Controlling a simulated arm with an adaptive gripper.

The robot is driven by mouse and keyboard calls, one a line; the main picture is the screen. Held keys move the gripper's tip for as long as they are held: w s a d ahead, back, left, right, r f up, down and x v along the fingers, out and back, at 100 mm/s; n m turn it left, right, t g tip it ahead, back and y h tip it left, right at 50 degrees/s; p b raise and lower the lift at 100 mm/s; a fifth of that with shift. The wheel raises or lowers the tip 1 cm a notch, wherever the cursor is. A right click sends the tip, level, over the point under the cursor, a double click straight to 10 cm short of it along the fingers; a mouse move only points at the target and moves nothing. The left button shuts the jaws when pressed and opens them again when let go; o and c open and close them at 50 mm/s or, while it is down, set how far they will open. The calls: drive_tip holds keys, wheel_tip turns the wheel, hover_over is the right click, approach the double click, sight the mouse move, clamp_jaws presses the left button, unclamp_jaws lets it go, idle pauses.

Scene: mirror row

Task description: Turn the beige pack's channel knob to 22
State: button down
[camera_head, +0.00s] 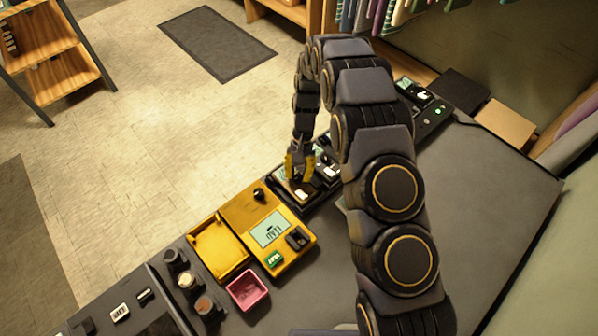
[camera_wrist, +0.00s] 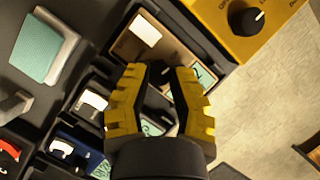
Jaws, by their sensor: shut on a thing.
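The beige pack (camera_wrist: 124,46) lies in a dark slot, with a white switch (camera_wrist: 145,29) near one end and a small pale display (camera_wrist: 201,74) partly hidden by a finger. Its dark channel knob (camera_wrist: 157,69) sits between my yellow fingertips. My gripper (camera_wrist: 161,74) is shut on this knob from above. The knob's pointer and the whole display number cannot be read. In the head view my gripper (camera_head: 298,172) reaches down onto the dark rack beside the yellow unit, and the pack is mostly hidden there.
The yellow unit (camera_head: 250,215), with its own black knob (camera_wrist: 247,17), stands close beside the pack. More packs, one dark (camera_wrist: 92,98) and one blue (camera_wrist: 66,144), sit on the other side. A pink tray (camera_head: 248,303) stands near the yellow unit.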

drive_tip(key=n+h, duration=0.1)
drive_tip(key=n, duration=0.3)
drive_tip(key=shift+a+f+n+h, duration=0.1)
drive_tip(key=shift+a+n+h, duration=0.05)
drive_tip(key=shift+n+h, duration=0.25)
drive_tip(key=n+h, duration=0.1)
drive_tip(key=n, duration=0.3)
drive_tip(key=shift+s+t+h, duration=0.1)
drive_tip(key=shift+t+h, duration=0.2)
drive_tip(key=shift+h, duration=0.1)
drive_tip(key=n+t+h, duration=0.1)
drive_tip(key=n, duration=0.4)
drive_tip(key=shift+s, duration=0.1)
drive_tip(key=n+t, duration=0.2)
drive_tip(key=n, duration=0.2)
drive_tip(key=shift+s+n+h, duration=0.1)
drive_tip(key=shift+n+h, duration=0.3)
drive_tip(key=shift+n, duration=0.3)
drive_tip(key=c, duration=0.8)
unclamp_jaws()
drive_tip(key=shift+a, duration=0.1)
